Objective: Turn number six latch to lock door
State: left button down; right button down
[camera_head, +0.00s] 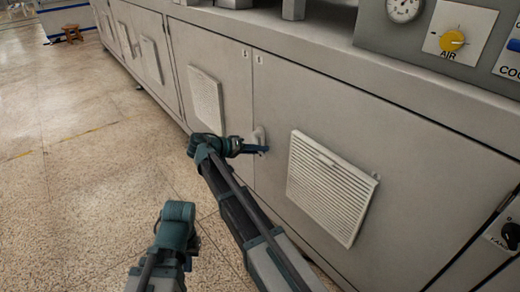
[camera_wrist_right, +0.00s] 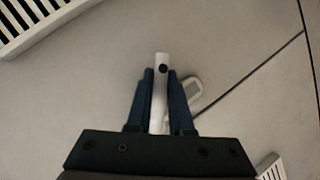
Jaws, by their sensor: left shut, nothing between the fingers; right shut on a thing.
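The latch (camera_head: 259,134) is a small light grey handle on the grey door's edge, beside the vertical seam between two doors. My right gripper (camera_head: 262,149) is at the latch, with its blue fingers at the handle's lower part. In the right wrist view, my right gripper (camera_wrist_right: 160,95) is shut on the pale latch handle (camera_wrist_right: 161,60), one finger on each side. The latch's oval base plate (camera_wrist_right: 194,88) shows just right of the fingers. My left arm shows at the lower left, away from the doors; its fingers do not show.
A louvred vent (camera_head: 330,187) stands out from the door right of the latch, and another vent (camera_head: 206,98) from the door on the left. A panel with a yellow AIR knob (camera_head: 452,41) is at upper right. The speckled floor (camera_head: 75,170) is clear.

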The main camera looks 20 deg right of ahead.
jog(key=shift+w+f, duration=0.1)
dwell(0.3)
jog(key=c, duration=0.8)
grip_release()
